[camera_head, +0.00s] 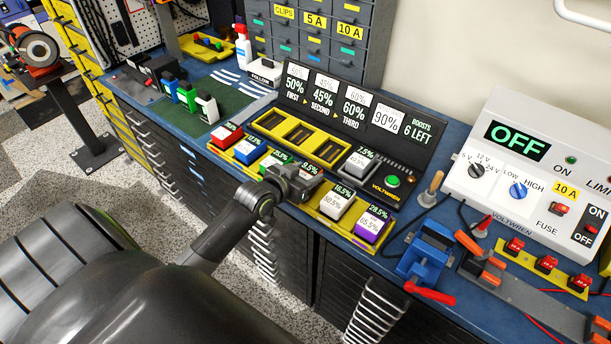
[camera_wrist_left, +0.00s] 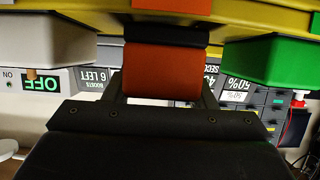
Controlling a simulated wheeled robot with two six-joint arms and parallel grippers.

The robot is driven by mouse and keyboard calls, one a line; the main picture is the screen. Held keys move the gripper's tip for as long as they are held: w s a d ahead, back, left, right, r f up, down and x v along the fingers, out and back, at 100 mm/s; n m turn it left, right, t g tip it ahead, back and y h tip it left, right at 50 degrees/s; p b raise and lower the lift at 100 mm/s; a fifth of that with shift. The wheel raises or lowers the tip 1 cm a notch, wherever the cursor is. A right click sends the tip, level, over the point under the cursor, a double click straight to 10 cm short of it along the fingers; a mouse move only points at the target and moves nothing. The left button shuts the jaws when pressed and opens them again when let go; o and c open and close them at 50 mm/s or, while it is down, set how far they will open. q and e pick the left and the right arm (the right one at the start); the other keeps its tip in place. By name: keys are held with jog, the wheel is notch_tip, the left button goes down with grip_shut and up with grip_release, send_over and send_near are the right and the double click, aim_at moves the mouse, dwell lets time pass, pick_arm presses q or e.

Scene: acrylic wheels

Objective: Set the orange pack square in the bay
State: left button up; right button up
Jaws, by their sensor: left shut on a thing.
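My left gripper (camera_head: 290,183) is over the front row of packs in the head view, between the green pack (camera_head: 276,161) and the white pack (camera_head: 336,204). In the left wrist view, which looks upside down, it is shut on the orange pack (camera_wrist_left: 162,72), with a dark finger on each side. The yellow charger bays (camera_head: 313,127) lie behind the front row; three are empty and a grey pack (camera_head: 358,164) sits at the right end. My right gripper is not in view.
The red pack (camera_head: 226,135) and blue pack (camera_head: 249,149) stand left in the row; the purple pack (camera_head: 370,228) stands at its right end. A percentage sign board (camera_head: 340,105) rises behind the bays. A blue vise (camera_head: 425,255) and a power supply (camera_head: 530,150) are to the right.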

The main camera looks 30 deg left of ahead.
pick_arm(q)
jog(key=shift+f, duration=0.5)
jog(key=shift+f, duration=0.2)
jog(key=o, duration=0.8)
jog(key=shift+f, duration=0.1)
jog(key=shift+c, duration=0.2)
jog(key=o, duration=0.5)
jog(key=shift+c, duration=0.2)
